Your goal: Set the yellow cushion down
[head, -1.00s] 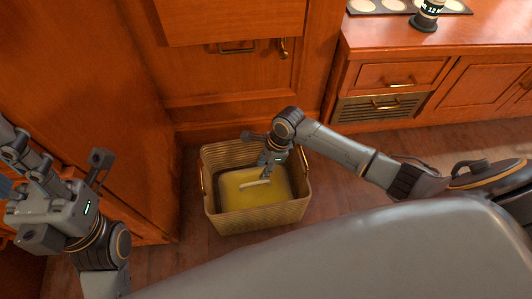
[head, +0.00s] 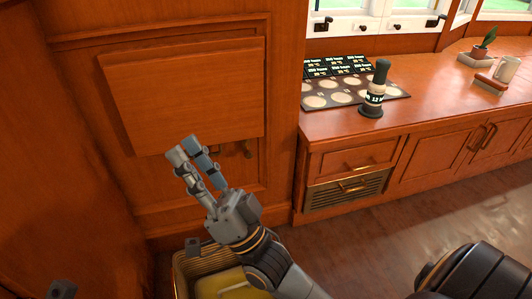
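The yellow cushion (head: 212,287) lies inside the tan basket (head: 181,268) at the bottom of the head view. Only part of it shows; my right arm and the picture's lower edge hide the rest. My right gripper (head: 184,152) is above and beyond the basket, in front of the wooden panel. Its two fingers point up and left with a narrow gap between them and nothing in it. It is clear of the cushion. Only a small dark piece of my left gripper (head: 62,288) shows at the bottom left corner, so its state is hidden.
A wooden wall panel (head: 190,90) stands close behind my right gripper. Floor right of the basket is clear.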

